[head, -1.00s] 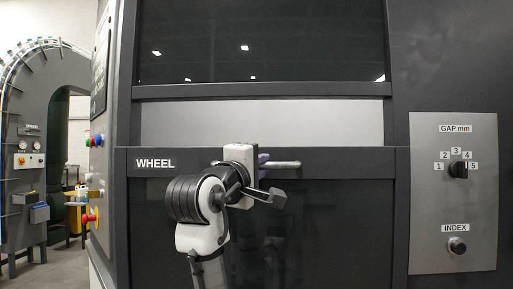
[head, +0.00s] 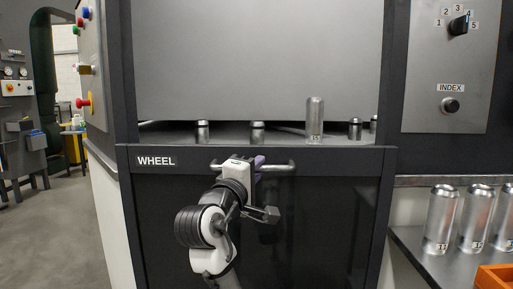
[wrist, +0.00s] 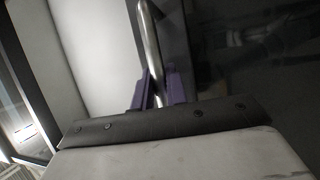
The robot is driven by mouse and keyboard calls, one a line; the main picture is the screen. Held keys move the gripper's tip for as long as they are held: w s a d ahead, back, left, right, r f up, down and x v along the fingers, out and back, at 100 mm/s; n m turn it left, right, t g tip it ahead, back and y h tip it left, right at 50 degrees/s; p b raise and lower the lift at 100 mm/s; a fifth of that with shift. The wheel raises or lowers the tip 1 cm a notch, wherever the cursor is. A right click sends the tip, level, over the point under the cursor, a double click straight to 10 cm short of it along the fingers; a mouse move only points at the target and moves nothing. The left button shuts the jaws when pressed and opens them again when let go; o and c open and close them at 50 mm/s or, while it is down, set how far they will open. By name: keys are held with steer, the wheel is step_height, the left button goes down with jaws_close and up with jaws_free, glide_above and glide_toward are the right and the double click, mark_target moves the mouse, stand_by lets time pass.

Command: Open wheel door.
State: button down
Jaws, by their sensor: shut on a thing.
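The wheel door (head: 310,215) is a dark panel with a "WHEEL" label at its upper left and a horizontal silver bar handle (head: 284,166) near its top edge. Above the door's top edge there is an opening into the machine. My gripper (head: 258,165) is shut on the handle at about its middle. In the wrist view the silver handle (wrist: 150,40) runs between the purple fingertips (wrist: 160,92). The white gripper body hides part of the handle in the head view.
Inside the opening stand a silver can (head: 315,118) and several short dark-topped posts (head: 257,132). At right, silver cans (head: 441,220) stand on a shelf beside an orange bin (head: 495,277). The control panel (head: 450,70) is above. Open floor lies at left.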

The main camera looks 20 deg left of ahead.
step_height(320, 180, down, 7)
steer(key=shift+r+b, duration=0.1)
steer(key=shift+b, duration=1)
steer(key=c, duration=1.4)
jaws_free()
steer(key=shift+s, duration=0.1)
steer(key=v, duration=1.3)
steer(key=shift+s, duration=0.35)
steer(key=shift+a, duration=0.15)
